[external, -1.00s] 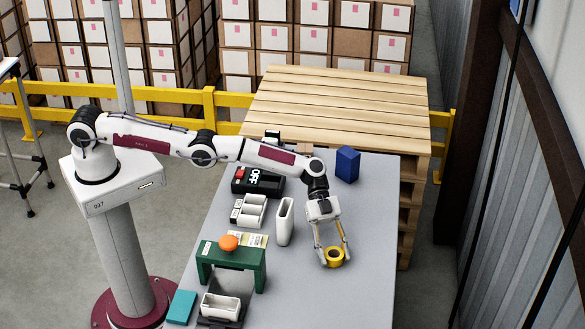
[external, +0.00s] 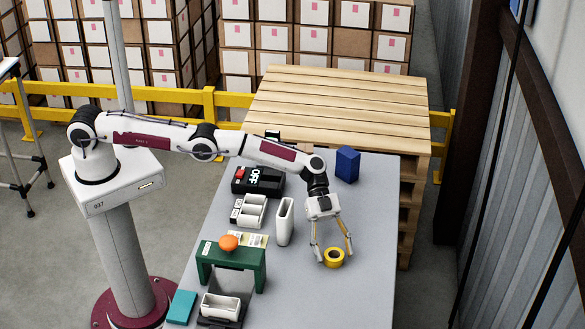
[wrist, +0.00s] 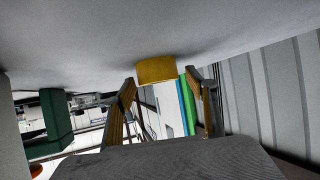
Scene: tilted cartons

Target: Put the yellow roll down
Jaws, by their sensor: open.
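The yellow roll (external: 334,258) lies on the grey table toward its right side, its dark hole facing up. In the wrist view the yellow roll (wrist: 156,70) shows just beyond the fingertips, against the table surface. My gripper (external: 334,257) is open, with its fingers spread on either side of the roll and apart from it. In the wrist view my gripper (wrist: 166,82) also shows a gap between its two fingers, with nothing held.
A white upright holder (external: 285,222), a green stand (external: 232,262) with an orange ball (external: 229,242) on it and a white tray (external: 221,307) stand left of the roll. A blue box (external: 347,164) stands farther back. The table (external: 365,215) right of the gripper is clear.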

